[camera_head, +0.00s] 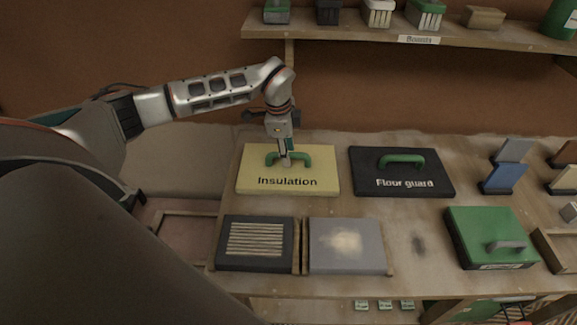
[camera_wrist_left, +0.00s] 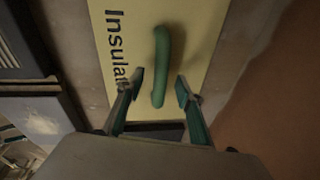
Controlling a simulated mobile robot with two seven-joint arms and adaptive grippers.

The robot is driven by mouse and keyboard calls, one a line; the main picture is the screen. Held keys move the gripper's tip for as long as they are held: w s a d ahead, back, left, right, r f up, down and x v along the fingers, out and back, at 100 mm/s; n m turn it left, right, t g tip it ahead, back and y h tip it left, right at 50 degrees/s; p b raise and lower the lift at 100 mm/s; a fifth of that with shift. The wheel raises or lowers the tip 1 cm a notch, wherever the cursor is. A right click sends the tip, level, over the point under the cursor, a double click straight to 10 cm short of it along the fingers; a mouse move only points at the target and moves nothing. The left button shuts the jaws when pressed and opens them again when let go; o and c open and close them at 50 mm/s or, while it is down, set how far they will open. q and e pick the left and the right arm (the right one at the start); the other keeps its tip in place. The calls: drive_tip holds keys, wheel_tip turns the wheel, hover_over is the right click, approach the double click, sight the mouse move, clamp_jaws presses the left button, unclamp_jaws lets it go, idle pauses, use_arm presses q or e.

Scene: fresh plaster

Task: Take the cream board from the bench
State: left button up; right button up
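The cream board (camera_head: 252,170), marked "Insulation", lies flat on the bench (camera_head: 415,222) at its back left. It has a green handle (camera_head: 303,157) on top. My left gripper (camera_head: 287,161) points down at the middle of the handle and hides part of it. In the left wrist view, the gripper (camera_wrist_left: 159,90) is open, its two fingers apart on either side of the green handle (camera_wrist_left: 161,50). I cannot tell whether the fingertips are level with the bar or still above it. The cream board (camera_wrist_left: 205,40) fills the middle of that view. My right gripper does not show.
A black "Floor guard" board (camera_head: 430,165) lies close on the right. In front are a dark vented panel (camera_head: 232,258) and a grey panel (camera_head: 365,235). A green lidded box (camera_head: 480,225) and small upright samples (camera_head: 505,172) stand right. A shelf (camera_head: 340,33) hangs behind.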

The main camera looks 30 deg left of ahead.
use_arm(q)
drive_tip(key=shift+w+f, duration=0.2)
drive_tip(key=shift+f, duration=0.7)
clamp_jaws()
